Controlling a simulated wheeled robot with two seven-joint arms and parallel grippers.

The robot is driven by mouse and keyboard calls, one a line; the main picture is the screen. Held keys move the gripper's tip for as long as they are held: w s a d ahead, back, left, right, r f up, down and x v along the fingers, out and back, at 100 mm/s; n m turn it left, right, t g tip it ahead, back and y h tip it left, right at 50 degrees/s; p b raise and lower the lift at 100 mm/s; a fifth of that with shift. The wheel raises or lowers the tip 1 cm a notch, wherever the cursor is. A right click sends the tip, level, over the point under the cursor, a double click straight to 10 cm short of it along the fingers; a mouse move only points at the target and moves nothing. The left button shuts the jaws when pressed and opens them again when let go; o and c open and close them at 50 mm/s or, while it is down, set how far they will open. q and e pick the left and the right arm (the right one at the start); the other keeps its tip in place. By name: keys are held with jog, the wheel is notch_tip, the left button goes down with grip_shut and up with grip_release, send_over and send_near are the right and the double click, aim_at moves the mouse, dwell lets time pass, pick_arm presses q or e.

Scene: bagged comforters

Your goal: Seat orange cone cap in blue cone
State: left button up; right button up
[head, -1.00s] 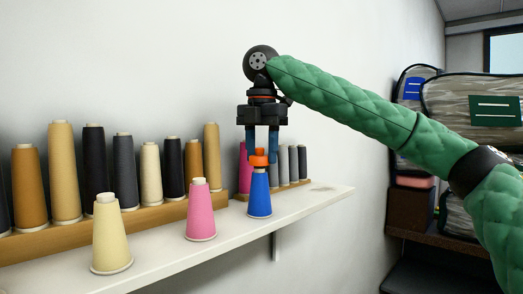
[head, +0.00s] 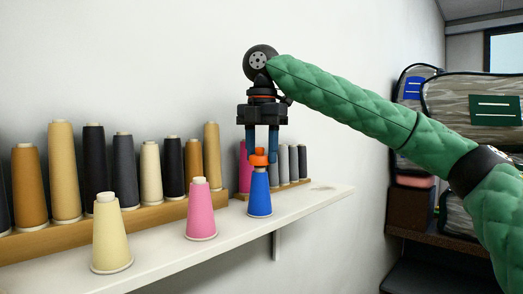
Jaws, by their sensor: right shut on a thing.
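The blue cone (head: 259,196) stands upright on the white shelf (head: 330,194), towards its right end. The orange cone cap (head: 259,159) is at the top of the blue cone, in line with it. From this view I cannot tell how deep the cap sits in the cone. My right gripper (head: 262,150) points straight down above the cone, its two blue fingers shut on the orange cap. My left gripper is not in view.
A pink cone (head: 200,212) and a cream cone (head: 109,236) stand left along the shelf front. Several thread cones stand on wooden strips (head: 160,214) against the wall behind. Bagged comforters (head: 475,105) are stacked on a rack at right.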

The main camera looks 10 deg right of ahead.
jog(key=shift+f, duration=1.1)
dwell(0.6)
jog(key=o, duration=1.7)
jog(key=shift+r, duration=0.15)
jog(key=shift+r, duration=3.4)
jog(key=shift+r, duration=0.15)
jog(key=shift+r+b, duration=0.65)
jog(key=shift+r, duration=3.1)
